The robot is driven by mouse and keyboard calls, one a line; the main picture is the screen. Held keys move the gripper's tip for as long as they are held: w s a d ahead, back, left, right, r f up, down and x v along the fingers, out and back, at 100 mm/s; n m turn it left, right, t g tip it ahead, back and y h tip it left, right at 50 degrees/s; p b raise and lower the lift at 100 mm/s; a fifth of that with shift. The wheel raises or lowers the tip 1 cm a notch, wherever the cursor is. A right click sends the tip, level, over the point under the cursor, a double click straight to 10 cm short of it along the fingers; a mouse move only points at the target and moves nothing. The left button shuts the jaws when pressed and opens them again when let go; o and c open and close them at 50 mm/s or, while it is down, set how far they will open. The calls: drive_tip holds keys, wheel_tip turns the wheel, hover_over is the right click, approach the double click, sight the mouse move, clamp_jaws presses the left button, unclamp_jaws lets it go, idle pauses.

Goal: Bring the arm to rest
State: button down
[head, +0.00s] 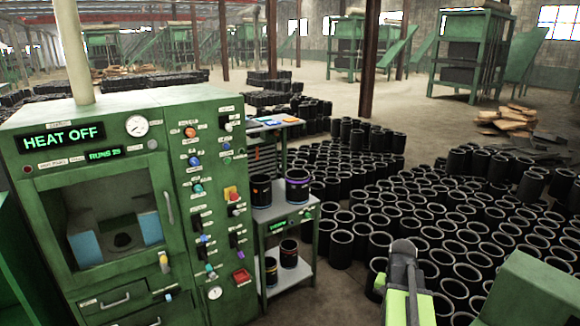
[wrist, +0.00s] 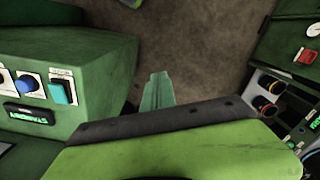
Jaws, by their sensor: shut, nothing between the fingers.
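My gripper (head: 403,262) shows at the lower right of the head view, grey and black with lime-green parts, in front of the black sleeves on the floor. It is shut and empty. In the wrist view its lime-green body fills the bottom, with a dark strip along its upper edge. A pale green narrow piece stands up beyond that strip, over bare floor. No sleeve is held.
A green press (head: 90,195) reading HEAT OFF stands at left. A small cart (head: 285,218) beside it carries several sleeves. Many black sleeves (head: 340,250) crowd the floor. A green housing (head: 530,292) is close at right; a control panel (wrist: 35,92) is left in the wrist view.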

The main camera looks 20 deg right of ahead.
drive_tip(key=w+a+f+n+b, duration=0.1)
drive_tip(key=a+n, duration=0.4)
drive_tip(key=a, duration=1.1)
drive_tip(key=w+a+f+n+b, duration=0.2)
drive_tip(key=w+a+f+n, duration=0.1)
drive_tip(key=a, duration=1.3)
drive_tip(key=shift+w+n, duration=0.5)
drive_tip(key=shift+n, duration=0.4)
drive_tip(key=shift+f, duration=0.1)
